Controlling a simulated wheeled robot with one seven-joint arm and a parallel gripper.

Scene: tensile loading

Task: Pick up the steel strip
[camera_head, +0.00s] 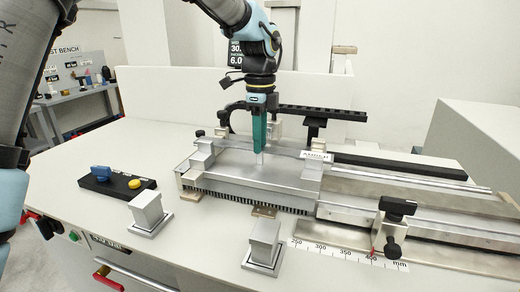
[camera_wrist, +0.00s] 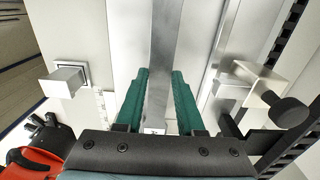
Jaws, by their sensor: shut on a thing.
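The steel strip (camera_wrist: 170,35) is a flat, shiny grey bar. In the wrist view it runs between the two green fingers of my gripper (camera_wrist: 160,74) and on past their tips. My gripper is shut on it. In the head view my gripper (camera_head: 259,152) points down over the metal plate of the test bench, and only a short pale end of the strip (camera_head: 260,159) shows below the fingertips. The rest of the strip is hidden there by the fingers. I cannot tell whether its lower end touches the plate.
Two square metal posts (camera_head: 150,212) (camera_head: 265,243) stand at the front of the bench. A black panel (camera_head: 116,187) with blue and yellow knobs is at left. A black clamp knob (camera_head: 397,207) stands by the scale at right. A dark toothed rail (camera_head: 322,112) lies behind my gripper.

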